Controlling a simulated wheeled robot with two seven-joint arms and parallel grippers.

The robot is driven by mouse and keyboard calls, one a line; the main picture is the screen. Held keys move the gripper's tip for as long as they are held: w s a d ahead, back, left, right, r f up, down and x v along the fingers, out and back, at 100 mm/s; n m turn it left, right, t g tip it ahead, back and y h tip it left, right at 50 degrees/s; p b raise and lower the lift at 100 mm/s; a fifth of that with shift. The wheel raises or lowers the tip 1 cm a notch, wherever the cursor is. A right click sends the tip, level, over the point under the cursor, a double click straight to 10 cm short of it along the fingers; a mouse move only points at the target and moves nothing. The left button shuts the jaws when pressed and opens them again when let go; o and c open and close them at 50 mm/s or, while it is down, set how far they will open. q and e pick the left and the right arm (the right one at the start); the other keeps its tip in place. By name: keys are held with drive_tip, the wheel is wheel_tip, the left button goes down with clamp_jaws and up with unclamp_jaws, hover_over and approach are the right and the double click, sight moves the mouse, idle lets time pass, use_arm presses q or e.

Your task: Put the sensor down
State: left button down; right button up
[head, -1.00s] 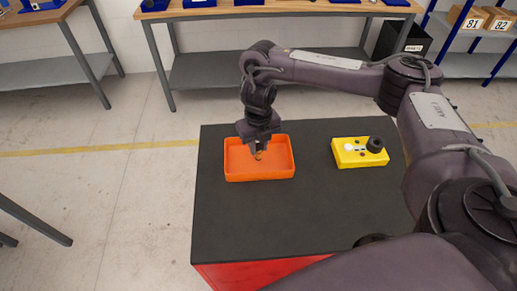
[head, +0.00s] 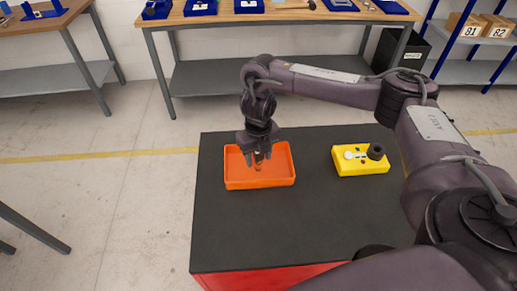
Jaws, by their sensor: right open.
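The orange tray (head: 237,181) sits on the left part of the black-topped cabinet. My right gripper (head: 259,160) points down over the tray, with its fingers open. A small, partly hidden object, perhaps the sensor (head: 259,165), shows at the fingertips inside the tray. It is too small to tell whether it touches the tray floor or the fingers. My left gripper is not in view.
The black top (head: 275,230) has free room in front of the tray. A yellow block (head: 362,170) with a black round part (head: 376,151) stands to the right. A workbench (head: 275,14) with blue trays stands behind.

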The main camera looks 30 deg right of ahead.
wheel_tip(320, 180, up, 12)
drive_tip(key=shift+r+p, duration=0.1)
drive_tip(key=shift+p, duration=0.85)
